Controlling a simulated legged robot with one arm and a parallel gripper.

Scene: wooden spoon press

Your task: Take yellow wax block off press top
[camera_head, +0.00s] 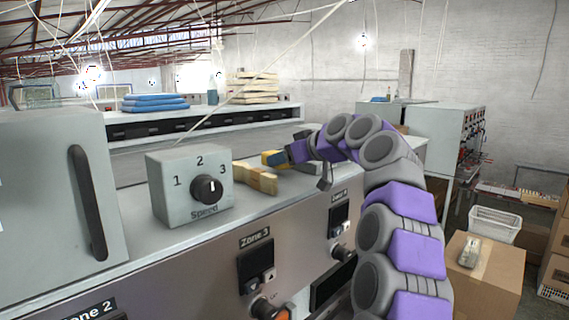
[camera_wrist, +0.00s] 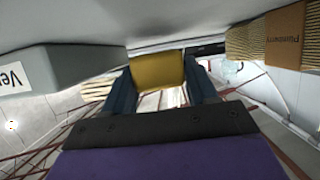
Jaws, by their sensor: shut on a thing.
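The yellow wax block (camera_wrist: 157,70) is between the two dark blue fingers of my gripper (camera_wrist: 160,82) in the wrist view. In the head view, the block (camera_head: 266,157) shows small and yellow at the tip of my gripper (camera_head: 273,158). My gripper is shut on it. My purple and grey arm reaches in from the right over the grey press top (camera_head: 135,238). The block is close behind a banded wooden bundle (camera_head: 258,179). I cannot tell whether its underside touches the press top.
A grey speed-dial box (camera_head: 190,185) stands left of the bundle. A tall grey housing with a black handle (camera_head: 88,203) is at far left. Blue stacked items (camera_head: 155,103) lie on a machine behind. A cardboard box (camera_head: 483,272) and white basket (camera_head: 494,225) are at right.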

